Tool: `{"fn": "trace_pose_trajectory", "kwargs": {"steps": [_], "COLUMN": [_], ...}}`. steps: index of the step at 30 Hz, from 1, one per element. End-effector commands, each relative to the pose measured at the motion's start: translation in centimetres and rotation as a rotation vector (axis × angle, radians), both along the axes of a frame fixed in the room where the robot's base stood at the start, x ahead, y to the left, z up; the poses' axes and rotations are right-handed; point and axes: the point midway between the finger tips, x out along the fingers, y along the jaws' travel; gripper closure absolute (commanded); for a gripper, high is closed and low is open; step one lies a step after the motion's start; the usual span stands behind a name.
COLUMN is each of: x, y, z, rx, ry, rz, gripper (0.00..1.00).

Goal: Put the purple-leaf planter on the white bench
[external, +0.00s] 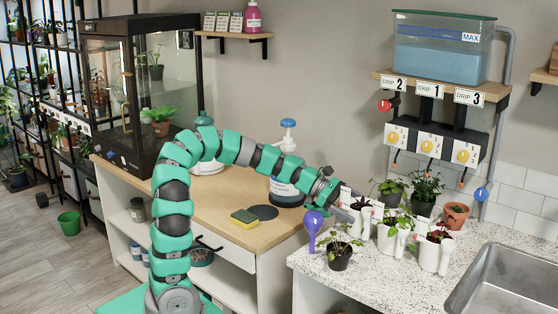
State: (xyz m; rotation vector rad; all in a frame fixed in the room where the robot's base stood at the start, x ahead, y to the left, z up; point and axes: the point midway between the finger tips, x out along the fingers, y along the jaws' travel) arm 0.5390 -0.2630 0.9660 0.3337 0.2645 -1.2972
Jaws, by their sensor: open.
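Several white planters with side spouts stand on the speckled white counter (312,263). One at the back left (366,225) has dark purple leaves (360,203). One at the front right (431,259) has dark reddish-purple leaves (439,234). A third (387,241), with green leaves, stands between them. My gripper (347,207) is open, pointing right and down at the back-left planter's left side. It partly hides that planter, and I cannot tell whether they touch. A white-bodied bench with a wooden top (222,212) stands left of the counter; my arm crosses above it.
A blue watering bulb (313,226) and a dark potted plant (340,258) stand at the counter's front left. A terracotta pot (456,215) and sink (505,285) are right. The wooden top holds a sponge (244,216), black disc (264,212) and pump bottle (287,186).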

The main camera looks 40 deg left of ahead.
Motion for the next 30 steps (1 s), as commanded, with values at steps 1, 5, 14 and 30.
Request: {"fn": "trace_pose_trajectory", "kwargs": {"steps": [1, 5, 14, 30], "x": [-0.1, -0.4, -1.6, -2.9], "y": [0.5, 2.1, 6.1, 10.2], "z": [0.3, 1.0, 2.7, 4.3], "rx": [0.0, 0.0, 0.0, 0.0], "ry": [-0.001, -0.002, 0.001, 0.0], "rz": [0.003, 0.007, 0.004, 0.001], "gripper": [0.0, 0.0, 0.0, 0.0]}}
